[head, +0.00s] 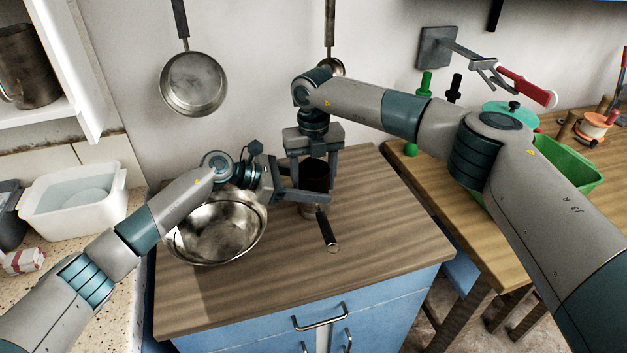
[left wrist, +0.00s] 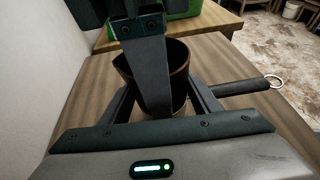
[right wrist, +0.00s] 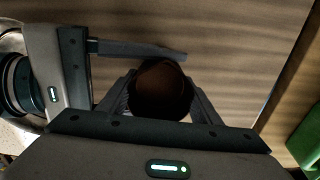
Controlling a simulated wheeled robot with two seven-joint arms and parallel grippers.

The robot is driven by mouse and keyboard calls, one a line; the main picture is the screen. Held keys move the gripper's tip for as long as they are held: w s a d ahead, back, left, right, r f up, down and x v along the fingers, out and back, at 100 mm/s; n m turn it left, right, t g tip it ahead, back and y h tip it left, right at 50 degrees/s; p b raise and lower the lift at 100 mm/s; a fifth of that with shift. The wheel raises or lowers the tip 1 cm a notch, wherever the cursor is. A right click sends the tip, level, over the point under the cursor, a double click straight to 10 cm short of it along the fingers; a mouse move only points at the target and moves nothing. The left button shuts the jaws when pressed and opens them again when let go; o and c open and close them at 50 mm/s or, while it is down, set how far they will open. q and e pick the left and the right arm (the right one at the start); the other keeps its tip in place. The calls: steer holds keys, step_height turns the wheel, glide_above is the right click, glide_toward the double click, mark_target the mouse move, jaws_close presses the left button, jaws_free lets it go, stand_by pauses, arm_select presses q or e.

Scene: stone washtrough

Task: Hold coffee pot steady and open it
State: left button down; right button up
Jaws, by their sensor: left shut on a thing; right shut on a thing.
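The coffee pot (head: 316,177) is a dark brown, upright vessel on the wooden cabinet top, with a long dark handle (head: 326,230) pointing to the front. My left gripper (head: 310,192) comes in from the left and is shut on the pot's body; its fingers flank the pot (left wrist: 181,80) in the left wrist view. My right gripper (head: 314,170) points down over the pot and is shut on its upper part. In the right wrist view the pot's round, dark top (right wrist: 161,88) lies between the right fingers. I cannot make out a separate lid; the fingers hide much of the rim.
A steel bowl (head: 218,232) stands close left of the pot, beneath my left wrist. Pans (head: 193,84) hang on the wall behind. A green crate (head: 565,170) stands on the table at right. The front and right of the cabinet top (head: 385,230) are clear.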

arm_select(q)
steer(key=shift+f, duration=0.2)
arm_select(e)
steer(key=shift+a, duration=0.1)
stand_by(0.4)
steer(key=o, duration=1.2)
steer(key=shift+r, duration=2.3)
arm_select(q)
steer(key=c, duration=0.5)
jaws_free()
steer(key=shift+c, duration=0.2)
steer(key=shift+r, duration=0.1)
steer(key=shift+a, duration=0.1)
